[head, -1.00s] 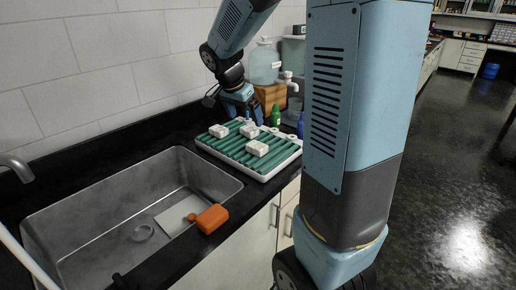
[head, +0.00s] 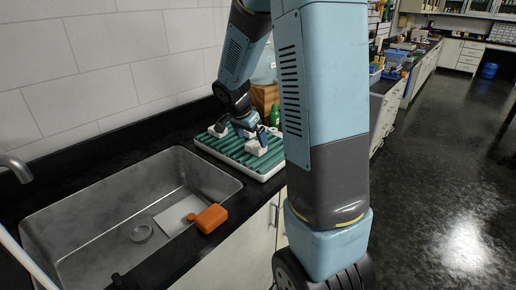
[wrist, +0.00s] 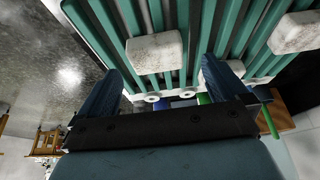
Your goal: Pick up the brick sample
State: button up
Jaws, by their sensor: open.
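Several pale, speckled blocks lie on a green ribbed rack in a white tray (head: 272,175); I cannot tell which one is the brick sample. In the head view one block (head: 257,148) is at the near right and another (head: 216,131) at the far left. My gripper (head: 251,138) is low over the rack, close to the near block. In the wrist view my gripper (wrist: 160,66) is open, and a pale block (wrist: 156,53) shows in the gap ahead of its fingers. I cannot tell whether they touch it. A second block (wrist: 298,32) lies to the right.
A steel sink (head: 90,215) is to the left of the tray, with an orange object (head: 210,218) on its near rim. A green bottle (head: 274,116) and a wooden box (head: 264,97) stand behind the tray. A tiled wall backs the counter.

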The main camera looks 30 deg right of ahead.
aim_at(255, 144)
jog(key=x, duration=0.4)
jog(key=c, duration=1.1)
jog(key=shift+r, duration=0.1)
